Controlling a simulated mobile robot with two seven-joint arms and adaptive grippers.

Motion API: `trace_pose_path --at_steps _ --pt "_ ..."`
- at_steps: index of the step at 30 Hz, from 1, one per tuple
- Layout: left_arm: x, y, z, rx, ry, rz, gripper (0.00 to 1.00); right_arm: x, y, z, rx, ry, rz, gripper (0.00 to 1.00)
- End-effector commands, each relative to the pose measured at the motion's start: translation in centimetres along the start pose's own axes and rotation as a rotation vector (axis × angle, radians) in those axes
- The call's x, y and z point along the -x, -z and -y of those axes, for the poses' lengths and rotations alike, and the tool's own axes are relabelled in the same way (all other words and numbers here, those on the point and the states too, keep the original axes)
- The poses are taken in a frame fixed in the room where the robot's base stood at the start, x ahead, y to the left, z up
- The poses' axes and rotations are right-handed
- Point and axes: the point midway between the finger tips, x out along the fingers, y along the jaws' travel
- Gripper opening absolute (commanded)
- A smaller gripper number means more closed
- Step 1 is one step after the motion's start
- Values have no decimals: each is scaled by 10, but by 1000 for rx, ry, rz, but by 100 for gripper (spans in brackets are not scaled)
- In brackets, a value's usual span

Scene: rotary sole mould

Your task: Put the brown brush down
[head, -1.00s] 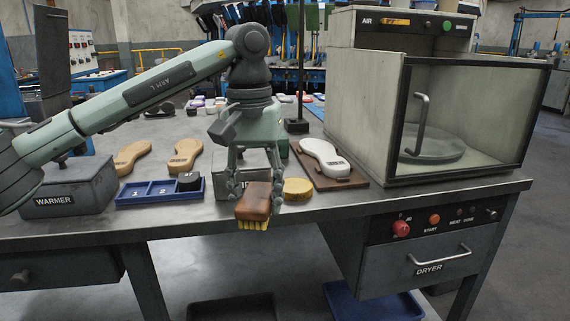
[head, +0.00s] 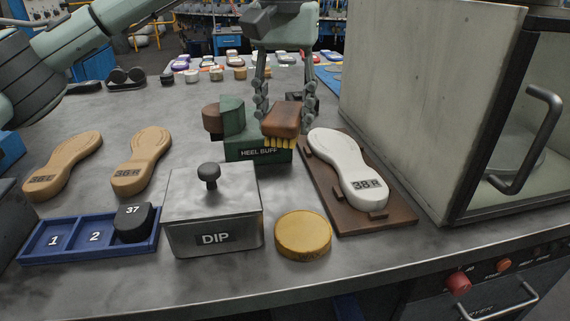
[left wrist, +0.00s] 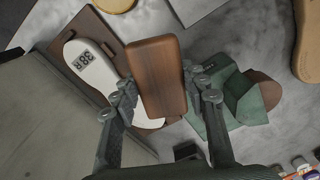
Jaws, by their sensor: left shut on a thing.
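My left gripper (head: 285,103) points down at the middle of the bench and is shut on the brown brush. The brown brush (head: 281,118) has a wooden back and yellow bristles facing down. It is held in front of the green heel buff block (head: 257,153) and to the left of the white sole. In the left wrist view the brush (left wrist: 157,78) lies between the two fingers, partly over the white sole (left wrist: 85,68). I cannot tell how far the bristles are above the bench. My right gripper is not in view.
A DIP box (head: 212,215) with a knobbed lid and a round yellow pad (head: 303,235) stand in front. The white 38 R sole (head: 345,165) lies on a brown board (head: 400,213). A blue numbered tray (head: 40,246) and tan soles (head: 143,160) are left. The dryer (head: 430,100) is right.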

Motion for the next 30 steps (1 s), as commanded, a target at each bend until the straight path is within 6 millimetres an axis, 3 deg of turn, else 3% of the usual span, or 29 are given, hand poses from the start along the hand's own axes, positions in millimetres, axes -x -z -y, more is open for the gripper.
trace_pose_path --at_steps 4,12,22,30 --pt "-20 -1 0 -1 1 5 20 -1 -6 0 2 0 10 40" --pt "-60 0 0 1 1 1 20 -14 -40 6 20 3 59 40" --pt "-96 -1 0 -1 0 3 20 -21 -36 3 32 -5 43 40" --pt "-100 0 0 0 0 0 20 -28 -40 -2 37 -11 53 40"
